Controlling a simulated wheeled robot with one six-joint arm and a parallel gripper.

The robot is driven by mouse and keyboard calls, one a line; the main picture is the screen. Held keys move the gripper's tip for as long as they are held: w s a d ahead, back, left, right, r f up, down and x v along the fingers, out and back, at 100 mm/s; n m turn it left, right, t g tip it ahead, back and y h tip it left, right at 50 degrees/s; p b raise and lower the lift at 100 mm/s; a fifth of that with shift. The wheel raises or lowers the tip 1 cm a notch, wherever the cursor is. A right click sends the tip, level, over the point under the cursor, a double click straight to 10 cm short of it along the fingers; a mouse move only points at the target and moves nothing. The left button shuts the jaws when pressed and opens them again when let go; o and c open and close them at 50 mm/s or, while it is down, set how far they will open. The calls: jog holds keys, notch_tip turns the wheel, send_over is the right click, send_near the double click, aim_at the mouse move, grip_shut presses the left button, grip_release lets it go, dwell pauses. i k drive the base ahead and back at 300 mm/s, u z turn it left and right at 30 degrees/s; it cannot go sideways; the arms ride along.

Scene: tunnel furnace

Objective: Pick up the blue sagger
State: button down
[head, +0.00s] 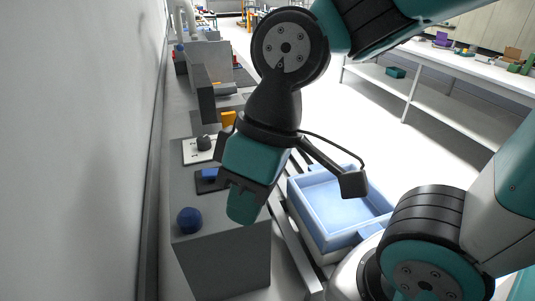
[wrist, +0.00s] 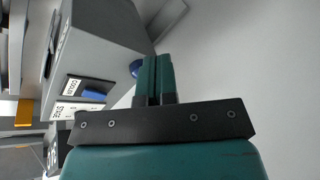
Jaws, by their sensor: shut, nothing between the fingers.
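The blue sagger (head: 302,206) appears to be the light-blue open box at the lower middle right of the head view. It is rectangular, and its visible inside looks empty. My gripper (head: 243,207) is left of it, in front of and above the grey control box (head: 220,262), apart from the sagger. Its teal fingers are shut together with nothing between them; they also show shut in the wrist view (wrist: 158,62). The sagger does not show in the wrist view.
A white wall (head: 80,150) bounds the left. A white shelf bench (head: 450,65) stands back right, with clear floor before it.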

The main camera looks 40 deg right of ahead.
aim_at(340, 201)
jog(key=u, duration=0.1)
jog(key=k, duration=0.55)
jog(key=z, duration=1.1)
jog(key=i, duration=0.5)
